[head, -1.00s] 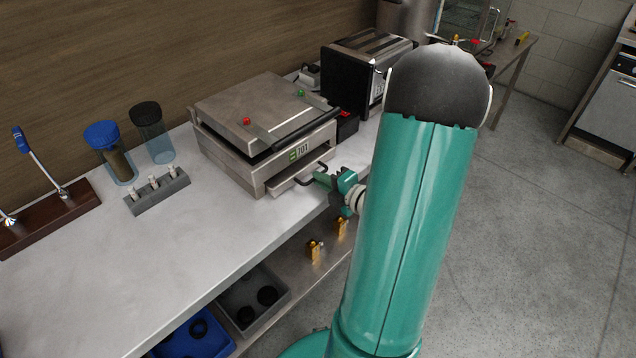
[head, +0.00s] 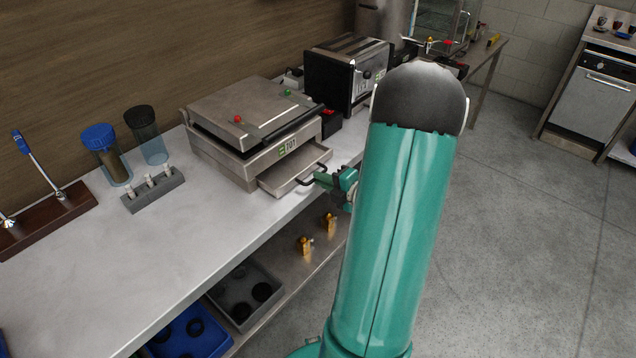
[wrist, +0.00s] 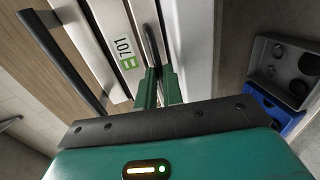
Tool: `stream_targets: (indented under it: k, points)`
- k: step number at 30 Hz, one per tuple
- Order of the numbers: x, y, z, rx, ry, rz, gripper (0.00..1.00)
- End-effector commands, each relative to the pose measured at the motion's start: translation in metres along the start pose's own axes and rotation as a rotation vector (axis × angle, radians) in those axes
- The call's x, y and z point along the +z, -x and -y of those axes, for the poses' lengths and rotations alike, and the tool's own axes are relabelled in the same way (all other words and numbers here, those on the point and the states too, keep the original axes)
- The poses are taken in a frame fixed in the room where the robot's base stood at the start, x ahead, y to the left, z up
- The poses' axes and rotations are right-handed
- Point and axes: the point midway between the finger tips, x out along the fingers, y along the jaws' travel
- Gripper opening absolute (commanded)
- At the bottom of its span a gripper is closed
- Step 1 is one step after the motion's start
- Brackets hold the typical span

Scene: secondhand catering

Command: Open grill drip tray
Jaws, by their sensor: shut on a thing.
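The contact grill (head: 240,125), a steel box with a green 701 label, stands on the counter with its lid down. Its drip tray (head: 290,172) sticks out of the lower front, partly open, and its shallow inside shows. My gripper (head: 325,180) is at the tray's front, shut on the dark tray handle (head: 308,181). In the wrist view the green fingers (wrist: 158,88) close around the lower end of the dark handle (wrist: 152,47). The 701 label (wrist: 126,52) shows beside it. The exact contact between the fingers is partly hidden.
A toaster (head: 345,75) stands behind the grill. Two lidded jars (head: 148,137) and a grey block with small pegs (head: 153,190) stand to the left. Below, a shelf holds brass fittings (head: 305,245), a grey bin (head: 245,318) and a blue bin (head: 190,350). Open floor lies right.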

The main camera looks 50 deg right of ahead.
Motion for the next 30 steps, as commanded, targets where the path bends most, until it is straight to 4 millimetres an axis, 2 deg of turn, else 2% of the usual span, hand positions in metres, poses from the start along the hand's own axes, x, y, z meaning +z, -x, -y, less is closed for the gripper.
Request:
stream_targets:
  k: [3, 7, 16, 18, 26, 30]
  points:
    - [0.009, 0.013, 0.003, -0.002, 0.000, 0.009, 0.00]
    - [0.009, 0.028, 0.005, -0.002, -0.001, 0.006, 0.00]
    - [0.009, 0.029, 0.005, 0.000, 0.000, 0.003, 0.00]
    - [0.009, 0.029, 0.005, 0.000, 0.000, 0.004, 0.18]
    - [0.007, 0.030, 0.006, -0.001, -0.001, 0.004, 0.18]
    - [0.007, 0.037, 0.006, -0.002, -0.001, 0.005, 0.18]
